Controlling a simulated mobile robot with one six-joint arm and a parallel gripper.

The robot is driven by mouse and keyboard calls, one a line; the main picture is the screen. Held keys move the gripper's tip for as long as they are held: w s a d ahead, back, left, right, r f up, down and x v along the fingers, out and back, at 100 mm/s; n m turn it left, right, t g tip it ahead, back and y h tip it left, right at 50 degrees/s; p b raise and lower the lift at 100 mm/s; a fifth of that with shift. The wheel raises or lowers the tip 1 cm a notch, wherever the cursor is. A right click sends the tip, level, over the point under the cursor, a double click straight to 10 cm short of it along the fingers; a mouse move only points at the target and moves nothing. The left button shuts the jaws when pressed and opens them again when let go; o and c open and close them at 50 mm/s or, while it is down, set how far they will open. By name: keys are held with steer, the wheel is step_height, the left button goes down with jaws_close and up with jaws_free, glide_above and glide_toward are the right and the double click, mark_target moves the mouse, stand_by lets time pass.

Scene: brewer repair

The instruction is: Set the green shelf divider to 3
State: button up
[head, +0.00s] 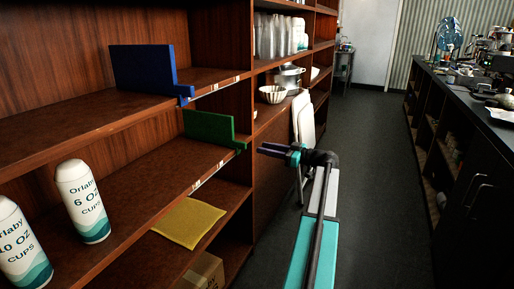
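The green shelf divider (209,127) stands upright on the middle wooden shelf (130,175), near its right end, with a small green tab at the shelf's front edge. A white marked strip (207,175) runs along that edge to the left of the tab; its numbers are too small to read. My gripper (261,149) is just right of the green divider's tab, in front of the shelf unit, and points left. A small gap seems to separate them. I see the fingers nearly edge-on, so their opening does not show.
A blue divider (144,69) stands on the shelf above. Two cup sleeves (82,201) are on the left. A yellow cloth (189,223) and a cardboard box (205,272) are lower down. The aisle floor (365,170) is clear, with a dark counter (470,130) at right.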

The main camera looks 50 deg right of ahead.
steer(key=shift+v, duration=1.8)
